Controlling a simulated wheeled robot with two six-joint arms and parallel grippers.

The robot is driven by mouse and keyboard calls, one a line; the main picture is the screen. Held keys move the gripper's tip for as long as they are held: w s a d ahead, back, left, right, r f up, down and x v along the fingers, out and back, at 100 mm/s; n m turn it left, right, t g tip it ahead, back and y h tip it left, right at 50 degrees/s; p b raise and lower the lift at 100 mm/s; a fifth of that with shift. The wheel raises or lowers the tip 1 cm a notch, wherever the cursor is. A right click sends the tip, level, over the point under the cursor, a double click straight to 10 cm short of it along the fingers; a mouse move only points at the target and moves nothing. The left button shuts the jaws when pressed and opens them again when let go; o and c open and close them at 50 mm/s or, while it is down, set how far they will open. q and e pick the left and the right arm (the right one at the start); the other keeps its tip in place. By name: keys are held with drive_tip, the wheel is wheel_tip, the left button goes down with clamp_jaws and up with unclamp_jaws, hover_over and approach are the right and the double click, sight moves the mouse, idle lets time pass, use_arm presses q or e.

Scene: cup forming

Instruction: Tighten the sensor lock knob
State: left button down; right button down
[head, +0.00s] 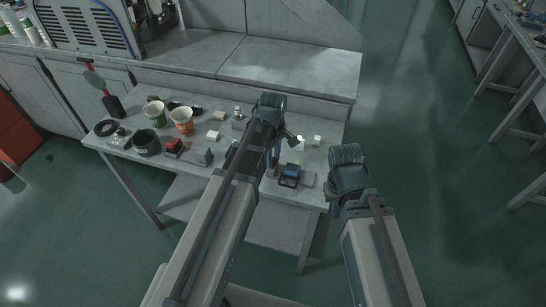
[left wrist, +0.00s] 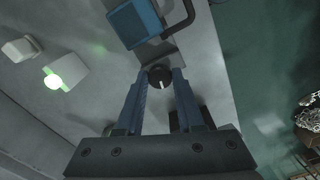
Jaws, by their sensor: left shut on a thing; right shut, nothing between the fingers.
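The lock knob (left wrist: 159,77) is small, round and black with a pale mark on its face. It sits between the fingertips of my left gripper (left wrist: 160,84), which is shut on it, in the left wrist view. A blue box-shaped part (left wrist: 133,22), seemingly the sensor, is just beyond the knob on a grey bracket. In the head view my left gripper (head: 272,158) is over the right part of the table, and the knob is hidden there. My right gripper (head: 334,203) is shut and empty, off the table's right edge.
The grey table (head: 215,113) holds a green-white cup (head: 155,112), an orange-white cup (head: 182,121), a dark green cup (head: 146,142) and a red-black item (head: 174,147). A blue-black device (head: 290,175) stands near the front right edge.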

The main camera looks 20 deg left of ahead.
use_arm(q)
drive_tip(key=m, duration=0.4)
drive_tip(key=shift+m, duration=0.4)
drive_tip(key=m, duration=1.4)
drive_tip(key=shift+a+m, duration=0.1)
drive_tip(key=shift+m, duration=0.2)
idle(0.3)
drive_tip(key=c, duration=0.5)
unclamp_jaws()
